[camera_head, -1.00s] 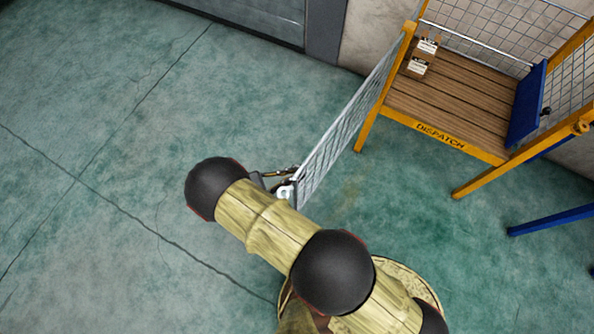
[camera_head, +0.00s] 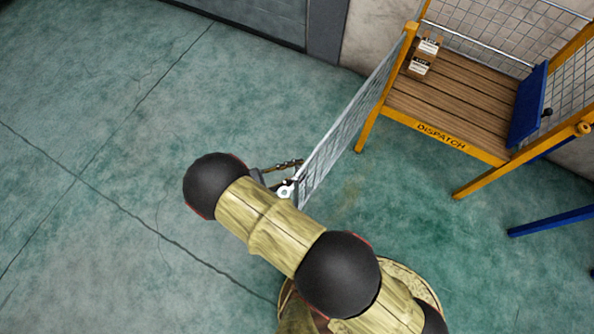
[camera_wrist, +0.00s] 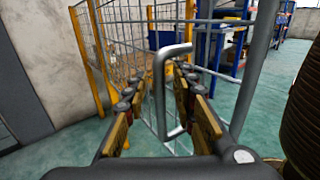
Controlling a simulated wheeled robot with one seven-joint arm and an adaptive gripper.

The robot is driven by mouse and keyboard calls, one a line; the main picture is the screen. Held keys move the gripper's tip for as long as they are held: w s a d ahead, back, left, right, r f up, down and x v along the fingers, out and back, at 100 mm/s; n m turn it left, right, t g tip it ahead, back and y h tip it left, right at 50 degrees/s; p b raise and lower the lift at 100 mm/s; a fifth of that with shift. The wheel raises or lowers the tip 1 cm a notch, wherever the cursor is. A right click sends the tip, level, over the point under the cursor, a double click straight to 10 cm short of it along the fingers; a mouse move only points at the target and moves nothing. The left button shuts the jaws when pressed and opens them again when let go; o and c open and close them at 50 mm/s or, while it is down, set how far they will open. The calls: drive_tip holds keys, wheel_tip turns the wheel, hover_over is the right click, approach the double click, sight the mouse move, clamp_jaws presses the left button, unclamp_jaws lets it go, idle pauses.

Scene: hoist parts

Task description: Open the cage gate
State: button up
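The cage gate (camera_head: 345,130) is a grey mesh panel. It stands swung out from the left post of the yellow cage frame (camera_head: 440,138), and the cage front is uncovered. In the wrist view, the gate's grey D-shaped handle (camera_wrist: 160,95) stands between the fingers of my gripper (camera_wrist: 158,78). The fingers are spread apart, with visible room on both sides of the handle. In the head view my gripper (camera_head: 283,176) is at the gate's free edge, partly hidden by my arm.
Two small labelled boxes (camera_head: 424,56) stand on the cage's wooden floor (camera_head: 455,95). A blue panel (camera_head: 527,105) is at the cage's right side, and a blue leg (camera_head: 550,220) stands farther right. The green floor (camera_head: 110,190) left of the gate is clear.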

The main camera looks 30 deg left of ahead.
wheel_tip(320, 180, up, 8)
drive_tip(key=shift+a+r, duration=0.25)
drive_tip(key=shift+a, duration=0.15)
drive_tip(key=shift+w, duration=0.1)
wheel_tip(320, 180, down, 6)
drive_tip(key=g+y, duration=0.1)
drive_tip(key=y, duration=0.1)
drive_tip(key=a+f+b, duration=0.1)
drive_tip(key=a+b, duration=0.2)
drive_tip(key=a, duration=0.6)
drive_tip(key=shift+s+a+n, duration=0.15)
drive_tip(key=shift+s+n, duration=0.25)
drive_tip(key=shift+s, duration=0.05)
drive_tip(key=shift+f, duration=0.2)
idle(0.3)
drive_tip(key=shift+s, duration=0.1)
